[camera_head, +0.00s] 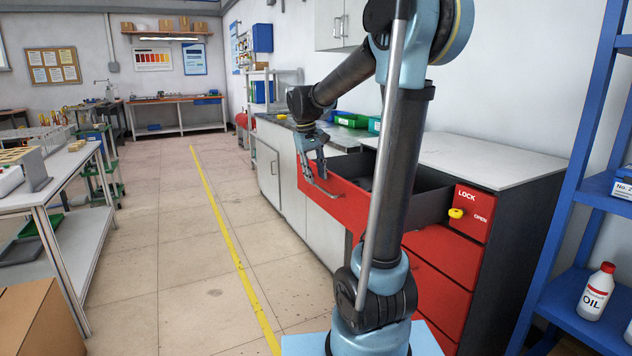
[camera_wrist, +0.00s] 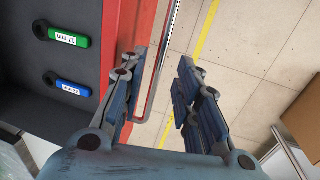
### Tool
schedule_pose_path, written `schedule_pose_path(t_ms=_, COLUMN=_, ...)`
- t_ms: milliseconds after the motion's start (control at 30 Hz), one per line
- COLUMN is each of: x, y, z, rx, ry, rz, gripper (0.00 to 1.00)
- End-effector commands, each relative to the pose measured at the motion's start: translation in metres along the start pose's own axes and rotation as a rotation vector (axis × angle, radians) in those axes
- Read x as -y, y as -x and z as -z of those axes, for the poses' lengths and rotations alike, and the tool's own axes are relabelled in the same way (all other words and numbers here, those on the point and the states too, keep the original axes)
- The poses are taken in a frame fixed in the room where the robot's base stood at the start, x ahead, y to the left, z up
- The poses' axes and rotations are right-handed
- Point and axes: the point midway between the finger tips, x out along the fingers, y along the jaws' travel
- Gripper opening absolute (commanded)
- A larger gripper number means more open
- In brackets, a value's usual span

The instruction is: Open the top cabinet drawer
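The red cabinet (camera_head: 440,285) stands at the right in the head view. Its top drawer is pulled out, with its red front (camera_head: 335,207) well away from the cabinet body and its dark inside showing. The drawer's metal bar handle (camera_head: 322,189) runs along the front; it also shows in the wrist view (camera_wrist: 157,85). My gripper (camera_head: 314,170) is at the drawer front. In the wrist view my gripper (camera_wrist: 163,65) has its fingers apart, with the handle between them, nearer the left finger. Whether that finger touches the drawer front is unclear.
A yellow knob (camera_head: 456,213) sits by LOCK and OPEN labels on the cabinet. Green (camera_wrist: 68,37) and blue (camera_wrist: 67,85) tagged tools lie in the drawer. A blue shelf (camera_head: 570,200) stands at the right. The floor (camera_head: 200,240) before the drawer is clear.

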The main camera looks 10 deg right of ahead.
Motion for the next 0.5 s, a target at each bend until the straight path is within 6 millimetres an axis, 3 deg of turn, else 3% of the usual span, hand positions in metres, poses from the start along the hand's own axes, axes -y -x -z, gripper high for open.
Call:
schedule_pose_path(t_ms=300, x=0.0, y=0.058, z=0.002, rx=0.0, ry=0.001, rz=0.0, gripper=0.3)
schedule_pose_path(t_ms=500, x=-0.001, y=0.083, z=0.003, rx=0.0, ry=0.001, rz=0.0, gripper=0.3)
